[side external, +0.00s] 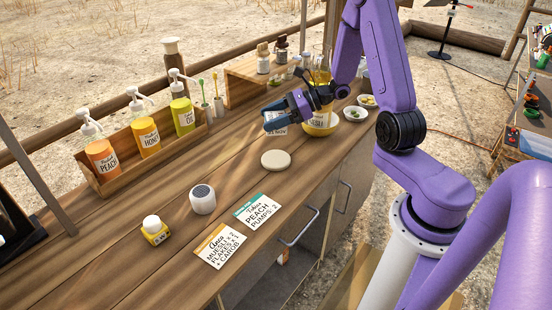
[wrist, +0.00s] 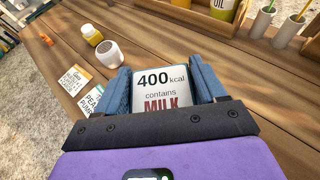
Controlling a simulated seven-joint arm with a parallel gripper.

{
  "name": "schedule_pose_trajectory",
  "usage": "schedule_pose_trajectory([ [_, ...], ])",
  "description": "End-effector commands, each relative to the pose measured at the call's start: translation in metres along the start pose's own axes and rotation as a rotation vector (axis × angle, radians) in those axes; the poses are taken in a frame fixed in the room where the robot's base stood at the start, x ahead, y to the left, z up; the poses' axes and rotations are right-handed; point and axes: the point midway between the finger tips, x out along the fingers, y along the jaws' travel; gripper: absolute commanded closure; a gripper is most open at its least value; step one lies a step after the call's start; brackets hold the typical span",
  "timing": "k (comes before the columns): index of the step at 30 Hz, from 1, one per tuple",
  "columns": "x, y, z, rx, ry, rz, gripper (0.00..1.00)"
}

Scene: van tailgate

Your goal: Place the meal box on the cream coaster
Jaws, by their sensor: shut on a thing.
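My gripper (side external: 284,115) is shut on the meal box (wrist: 163,88), which also shows as a small pale patch between the blue fingers in the side view (side external: 273,117). In the wrist view the box's white face reads "400 kcal contains MILK", with a blue finger on each side. The round cream coaster (side external: 276,159) lies flat and bare on the wooden counter (side external: 150,200). In the side view the gripper and box are above and behind the coaster, apart from it. The coaster does not show in the wrist view.
A rack of pump bottles (side external: 147,135) stands at the back left.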

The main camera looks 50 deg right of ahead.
Motion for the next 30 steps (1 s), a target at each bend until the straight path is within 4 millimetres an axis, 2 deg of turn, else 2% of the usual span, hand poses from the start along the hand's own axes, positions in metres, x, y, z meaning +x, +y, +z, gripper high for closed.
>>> schedule_pose_trajectory([
  [15, 0.021, 0.000, -0.050, 0.003, -0.001, 0.000, 0.65],
  [23, 0.027, -0.001, -0.065, 0.000, -0.001, -0.001, 0.65],
  [30, 0.036, -0.001, -0.088, 0.001, -0.001, -0.001, 0.65],
])
